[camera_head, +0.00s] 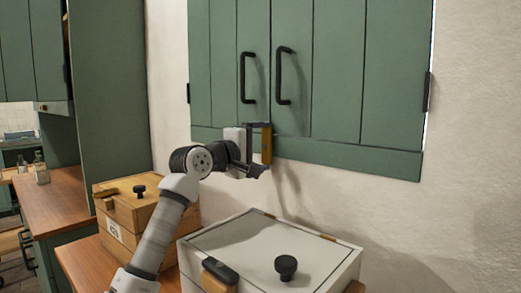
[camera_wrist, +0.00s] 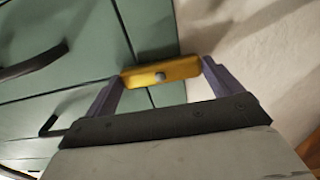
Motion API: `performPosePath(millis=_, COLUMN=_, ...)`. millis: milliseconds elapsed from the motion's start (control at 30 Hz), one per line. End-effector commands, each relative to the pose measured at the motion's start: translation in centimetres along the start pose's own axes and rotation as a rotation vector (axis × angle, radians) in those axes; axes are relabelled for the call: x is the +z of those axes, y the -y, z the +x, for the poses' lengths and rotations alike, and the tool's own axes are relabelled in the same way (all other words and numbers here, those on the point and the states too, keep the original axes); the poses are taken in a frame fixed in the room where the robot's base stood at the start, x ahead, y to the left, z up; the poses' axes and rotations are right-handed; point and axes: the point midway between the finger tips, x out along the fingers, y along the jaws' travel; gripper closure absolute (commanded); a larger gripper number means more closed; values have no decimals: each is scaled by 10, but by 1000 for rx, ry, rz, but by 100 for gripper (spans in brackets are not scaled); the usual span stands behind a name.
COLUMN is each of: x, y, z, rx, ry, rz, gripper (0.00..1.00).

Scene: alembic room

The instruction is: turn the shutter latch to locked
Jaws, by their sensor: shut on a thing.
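The green shutters (camera_head: 340,75) hang closed on the wall, with two black handles. The shutter latch is a yellow bar (camera_head: 267,144) at the bottom edge of the shutters, near where the two leaves meet. In the head view it stands about upright. In the wrist view the yellow latch (camera_wrist: 161,73) lies between the two fingers, with a round grey pin at its middle. My gripper (camera_head: 262,148) is shut on the latch; its fingers also show in the wrist view (camera_wrist: 160,86), one at each end of the bar. Part of the latch is hidden by my gripper in the head view.
A pale box (camera_head: 235,240) with a black knob (camera_head: 286,266) stands below the shutters. A wooden box (camera_head: 125,205) with a black knob stands to its left, behind my arm. The wall (camera_head: 475,150) right of the shutters is bare.

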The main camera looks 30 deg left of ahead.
Motion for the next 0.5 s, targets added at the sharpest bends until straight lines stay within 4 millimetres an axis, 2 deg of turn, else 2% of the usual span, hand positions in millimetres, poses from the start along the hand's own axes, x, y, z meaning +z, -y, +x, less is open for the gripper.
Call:
performPosePath(millis=367, x=0, y=1, z=0, rx=-3, ry=0, rz=13, gripper=32)
performPosePath(millis=400, x=0, y=1, z=0, rx=-3, ry=0, rz=13, gripper=8)
performPosePath(millis=467, x=0, y=1, z=0, rx=-3, ry=0, rz=12, gripper=0)
performPosePath(millis=500, x=0, y=1, z=0, rx=-2, ry=0, rz=12, gripper=0)
